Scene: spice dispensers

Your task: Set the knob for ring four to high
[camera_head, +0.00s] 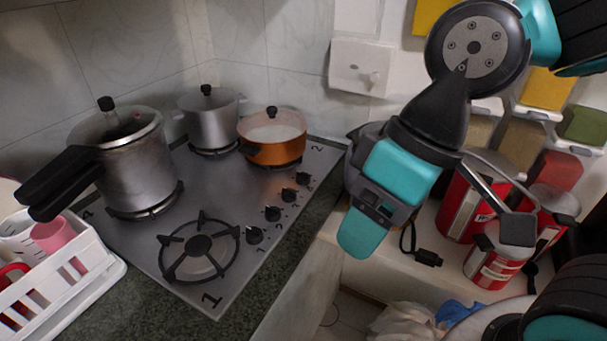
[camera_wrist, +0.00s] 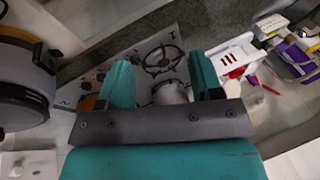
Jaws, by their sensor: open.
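The steel stove top (camera_head: 215,190) has a row of black knobs along its right edge. From near to far they are the first knob (camera_head: 254,236), second knob (camera_head: 272,214), third knob (camera_head: 288,195) and farthest knob (camera_head: 302,179). Numbers are printed beside them, but they are too small to read surely. The pointer settings cannot be made out. My gripper (camera_head: 362,205), teal and grey, hangs to the right of the knobs, apart from them. In the wrist view my gripper (camera_wrist: 163,82) has its two teal fingers apart, open and empty.
The bare front burner (camera_head: 199,246) is marked 1. A pressure cooker (camera_head: 136,160), a grey pot (camera_head: 208,115) and an orange pot (camera_head: 273,137) stand on the others. A white rack (camera_head: 85,285) is at left. Red cans (camera_head: 495,263) stand right of my gripper. A wall box (camera_head: 360,67) is behind.

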